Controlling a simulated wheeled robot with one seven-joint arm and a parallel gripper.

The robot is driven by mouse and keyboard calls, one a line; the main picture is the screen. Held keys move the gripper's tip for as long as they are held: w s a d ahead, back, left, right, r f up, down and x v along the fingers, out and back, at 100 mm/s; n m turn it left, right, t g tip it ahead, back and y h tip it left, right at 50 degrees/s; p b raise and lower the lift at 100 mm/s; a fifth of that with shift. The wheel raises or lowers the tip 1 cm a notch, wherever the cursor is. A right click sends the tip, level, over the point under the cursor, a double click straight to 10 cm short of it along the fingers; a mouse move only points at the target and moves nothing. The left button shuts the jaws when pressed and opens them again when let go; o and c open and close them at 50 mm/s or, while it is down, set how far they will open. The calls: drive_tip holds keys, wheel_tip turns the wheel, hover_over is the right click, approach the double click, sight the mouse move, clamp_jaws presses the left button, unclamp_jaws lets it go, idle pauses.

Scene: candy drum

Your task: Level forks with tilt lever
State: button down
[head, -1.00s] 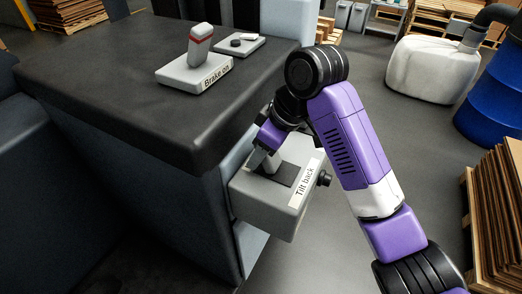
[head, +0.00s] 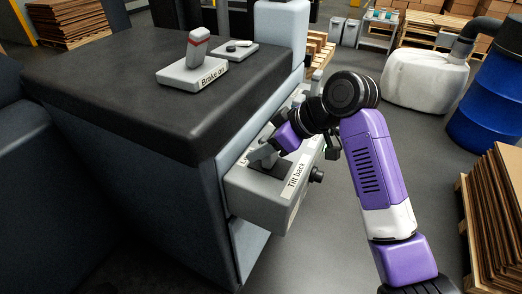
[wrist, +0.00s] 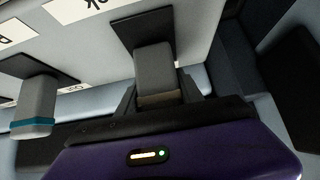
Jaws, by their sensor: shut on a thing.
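The tilt lever (wrist: 155,66) is a grey, square-ended handle rising from a dark slot. My gripper (wrist: 158,97) is shut on it, with a dark finger on each side. In the head view my gripper (head: 262,156) reaches down and left from the purple wrist to the lever above its slot. My fingers and wrist hide much of the lever there. The grey lever box (head: 255,192) carries a white "Tilt back" label (head: 297,176) and is fixed to the side of the dark console. The forks are not in view.
A second lever (wrist: 33,105) with a teal band stands beside the held one. The brake lever (head: 197,50) stands on the console top (head: 120,75), its plate reading "Brake on". A pallet of cardboard (head: 500,205), a white sack (head: 425,78) and a blue drum (head: 490,110) stand to the right.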

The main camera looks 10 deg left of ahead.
drive_tip(key=shift+d+r+y, duration=0.1)
drive_tip(key=shift+y, duration=0.2)
drive_tip(key=c, duration=0.8)
unclamp_jaws()
drive_tip(key=shift+o, duration=0.2)
drive_tip(key=b+v, duration=0.1)
drive_tip(key=v, duration=0.6)
drive_tip(key=shift+s+d+r, duration=0.25)
drive_tip(key=shift+d, duration=0.05)
